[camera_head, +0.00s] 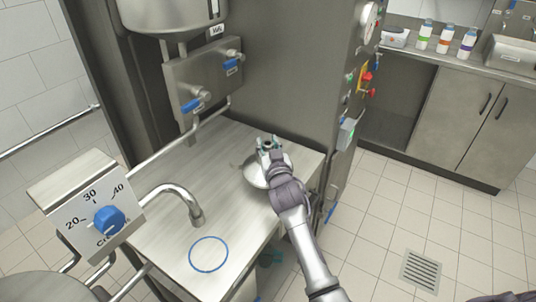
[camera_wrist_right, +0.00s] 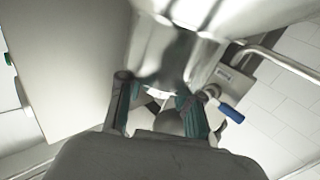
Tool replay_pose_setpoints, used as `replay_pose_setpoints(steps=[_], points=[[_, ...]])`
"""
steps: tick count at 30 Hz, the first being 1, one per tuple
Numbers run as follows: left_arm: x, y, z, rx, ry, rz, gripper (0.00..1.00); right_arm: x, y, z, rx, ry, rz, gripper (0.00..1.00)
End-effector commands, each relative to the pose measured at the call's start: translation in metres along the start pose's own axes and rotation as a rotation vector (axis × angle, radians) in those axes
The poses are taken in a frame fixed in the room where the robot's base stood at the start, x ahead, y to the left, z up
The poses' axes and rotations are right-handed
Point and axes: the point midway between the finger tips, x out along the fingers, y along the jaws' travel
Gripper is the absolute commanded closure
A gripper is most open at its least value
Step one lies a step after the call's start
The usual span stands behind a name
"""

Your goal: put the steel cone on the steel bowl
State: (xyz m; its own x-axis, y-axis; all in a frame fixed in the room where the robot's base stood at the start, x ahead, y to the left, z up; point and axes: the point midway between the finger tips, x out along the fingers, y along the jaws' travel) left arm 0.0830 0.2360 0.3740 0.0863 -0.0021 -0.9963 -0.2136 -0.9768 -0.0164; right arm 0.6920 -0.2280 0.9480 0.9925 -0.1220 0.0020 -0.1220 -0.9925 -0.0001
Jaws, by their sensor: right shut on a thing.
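My right gripper (camera_head: 268,146) is over the far right part of the steel worktop, with its arm coming from the lower right. It is shut on a shiny flared steel piece (camera_head: 254,174), which I take for the steel cone. In the right wrist view, the gripper (camera_wrist_right: 160,100) has its teal-padded fingers on either side of the narrow part of a shiny steel form (camera_wrist_right: 175,55) that widens upward. I cannot make out the steel bowl apart from this piece; the wrist and hand cover part of that spot. My left gripper is not in view.
The steel worktop (camera_head: 165,222) bears a blue ring mark (camera_head: 208,254) and is otherwise clear at the front. A curved spout (camera_head: 185,197) and a dial box (camera_head: 88,208) stand on the left. A steel tank (camera_head: 165,15) and valve panel (camera_head: 203,80) are behind.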

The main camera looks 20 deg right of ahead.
Motion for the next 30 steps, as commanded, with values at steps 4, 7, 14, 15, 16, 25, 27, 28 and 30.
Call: replay_pose_setpoints(steps=[4,7,14,15,16,25,27,28,30], points=[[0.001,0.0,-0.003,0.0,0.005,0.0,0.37,0.0,0.0,0.021,0.001,0.0,0.0,1.0],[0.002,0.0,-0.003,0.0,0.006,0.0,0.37,0.0,0.0,0.03,0.002,0.003,0.0,1.0],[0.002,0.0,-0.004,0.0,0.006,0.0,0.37,0.0,0.0,0.032,-0.001,0.004,-0.001,1.0],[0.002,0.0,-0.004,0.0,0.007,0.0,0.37,0.0,0.0,0.032,0.0,0.004,-0.001,1.0],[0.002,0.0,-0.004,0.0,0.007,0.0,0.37,0.0,0.0,0.032,0.0,0.004,-0.001,1.0],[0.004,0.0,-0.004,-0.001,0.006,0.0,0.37,-0.001,0.001,0.038,0.0,-0.004,0.001,0.4],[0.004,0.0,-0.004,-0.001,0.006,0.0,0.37,-0.001,0.001,0.038,0.0,-0.004,0.001,0.4],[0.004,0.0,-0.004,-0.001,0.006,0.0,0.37,-0.001,0.001,0.038,0.0,-0.004,0.001,0.4],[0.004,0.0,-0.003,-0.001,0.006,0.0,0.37,-0.001,0.001,0.038,0.0,-0.004,0.001,0.4]])
